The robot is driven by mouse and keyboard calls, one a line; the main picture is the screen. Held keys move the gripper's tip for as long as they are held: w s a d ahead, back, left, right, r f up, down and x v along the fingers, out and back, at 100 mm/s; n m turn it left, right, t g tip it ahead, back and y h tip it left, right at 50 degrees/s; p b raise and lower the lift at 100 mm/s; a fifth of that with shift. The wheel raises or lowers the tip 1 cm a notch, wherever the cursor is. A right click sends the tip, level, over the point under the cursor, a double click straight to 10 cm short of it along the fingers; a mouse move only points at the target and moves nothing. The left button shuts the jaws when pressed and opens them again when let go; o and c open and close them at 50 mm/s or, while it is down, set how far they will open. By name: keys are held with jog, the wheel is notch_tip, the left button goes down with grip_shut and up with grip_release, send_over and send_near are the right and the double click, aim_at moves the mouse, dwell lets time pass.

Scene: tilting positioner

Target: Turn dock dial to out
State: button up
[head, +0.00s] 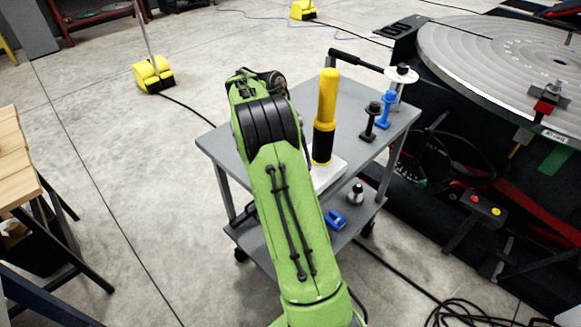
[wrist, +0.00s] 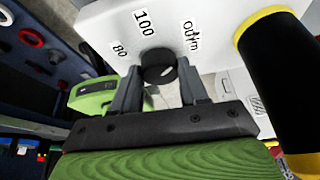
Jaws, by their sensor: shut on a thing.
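The dock dial (wrist: 158,64) is a small black round knob on a white dock panel (wrist: 100,14) in the wrist view. Labels reading 80, 100 and one that looks like "out/m" lie around it. Its pointer mark cannot be made out. My gripper (wrist: 160,76) has one grey finger on each side of the dial and is shut on it. In the head view the white dock (head: 330,172) stands on the cart with a yellow and black cylinder (head: 326,112) upright in it; my green arm hides the dial and gripper.
The grey cart (head: 219,142) also holds a black piece (head: 371,120), a blue piece (head: 385,108) and a white disc (head: 401,74) at its right side. A large round positioner table (head: 480,55) stands at the right. The cylinder's black part (wrist: 285,80) is close right of my gripper.

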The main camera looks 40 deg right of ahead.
jog(key=shift+m+y, duration=0.3)
jog(key=shift+m, duration=0.6)
jog(key=o, duration=1.1)
jog(key=shift+c, duration=0.2)
jog(key=p+v, duration=1.2)
jog(key=v, duration=0.3)
jog(key=shift+d+r, duration=0.15)
jog(key=shift+r, duration=0.25)
